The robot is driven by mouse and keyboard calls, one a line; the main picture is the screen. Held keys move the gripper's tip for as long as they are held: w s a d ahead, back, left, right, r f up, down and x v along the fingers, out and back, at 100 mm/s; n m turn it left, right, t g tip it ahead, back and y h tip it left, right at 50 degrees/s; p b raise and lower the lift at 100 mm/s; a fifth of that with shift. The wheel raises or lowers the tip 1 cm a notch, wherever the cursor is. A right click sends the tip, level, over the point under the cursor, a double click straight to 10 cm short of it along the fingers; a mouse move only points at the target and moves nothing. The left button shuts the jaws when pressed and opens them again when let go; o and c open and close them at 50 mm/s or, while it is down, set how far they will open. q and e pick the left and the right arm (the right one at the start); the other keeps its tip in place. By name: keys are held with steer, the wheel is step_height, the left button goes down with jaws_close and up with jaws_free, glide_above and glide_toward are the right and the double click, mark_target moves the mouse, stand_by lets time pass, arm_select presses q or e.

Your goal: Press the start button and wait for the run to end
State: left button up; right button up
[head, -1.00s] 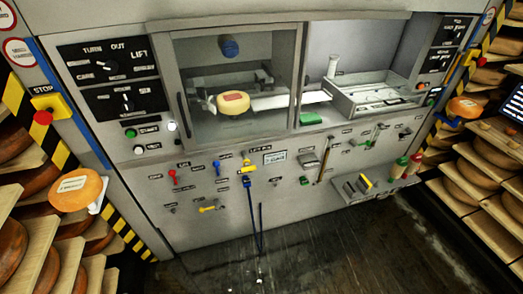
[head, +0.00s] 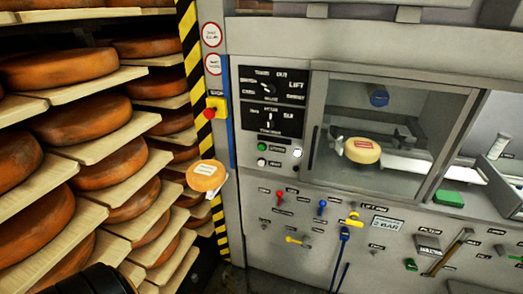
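The green start button (head: 262,147) sits on the machine's grey front, under two black dial panels (head: 272,85). Its label is small but seems to read START. A whitish button (head: 262,162) is just below it, and a bright white round lamp (head: 297,153) is to the right. A yellow cheese wheel (head: 362,150) with a red label is inside the chamber, behind the window (head: 395,110). Neither gripper shows; a dark rounded part at the bottom left edge seems to be my arm.
A red stop button (head: 209,113) on a yellow box is left of the panels. Shelves of cheese wheels (head: 75,70) fill the left side. Small levers and a display (head: 387,224) line the lower front.

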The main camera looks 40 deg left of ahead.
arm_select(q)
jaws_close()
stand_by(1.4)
